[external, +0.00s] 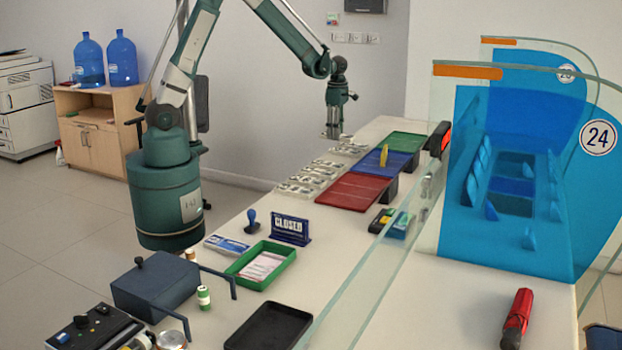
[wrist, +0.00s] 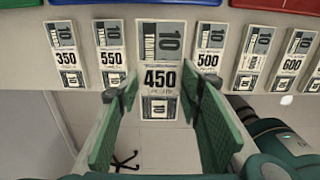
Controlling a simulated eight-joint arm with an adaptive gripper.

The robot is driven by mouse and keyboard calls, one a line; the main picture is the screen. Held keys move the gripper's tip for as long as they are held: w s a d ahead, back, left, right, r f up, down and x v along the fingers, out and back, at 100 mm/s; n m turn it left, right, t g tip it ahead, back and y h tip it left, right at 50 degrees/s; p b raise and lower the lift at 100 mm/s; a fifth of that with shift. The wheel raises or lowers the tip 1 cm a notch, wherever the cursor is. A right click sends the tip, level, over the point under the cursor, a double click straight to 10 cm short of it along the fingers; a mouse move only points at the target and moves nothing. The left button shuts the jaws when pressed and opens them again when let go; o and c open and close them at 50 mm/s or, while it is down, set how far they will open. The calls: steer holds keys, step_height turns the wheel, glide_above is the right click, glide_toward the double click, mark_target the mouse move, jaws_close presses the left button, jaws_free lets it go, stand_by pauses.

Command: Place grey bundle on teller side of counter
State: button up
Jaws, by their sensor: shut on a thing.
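My gripper (external: 333,122) is above the far left edge of the counter (external: 480,275). In the wrist view its two green fingers (wrist: 159,80) are shut on the sides of a grey-and-white bundle (wrist: 160,78) marked 450 and 10. The bundle looks larger than its neighbours there, so it seems raised above the counter. In the external view the held bundle (external: 331,131) is small, just under the fingers. Similar grey bundles lie along the counter's left edge, such as 550 (wrist: 110,53) and 500 (wrist: 210,48).
Red (external: 350,191), blue (external: 371,162) and green (external: 402,141) trays lie beside the bundles; a yellow item stands on the blue one. A glass partition (external: 365,275) runs along the counter. A CLOSED sign (external: 291,229) and green tray (external: 248,281) are nearer.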

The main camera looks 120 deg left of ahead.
steer(key=shift+f, duration=0.15)
steer(key=b, duration=0.1)
glide_above(336, 160)
steer(key=shift+w+d+f, duration=0.1)
steer(key=shift+f, duration=1.4)
steer(key=shift+w+d+f, duration=0.1)
steer(key=shift+f, duration=1.35)
steer(key=shift+f+b, duration=0.3)
steer(key=shift+f, duration=1.6)
steer(key=shift+f, duration=0.15)
steer(key=o, duration=0.9)
step_height(336, 160, up, 12)
steer(key=shift+r+p, duration=0.15)
steer(key=shift+p, duration=0.7)
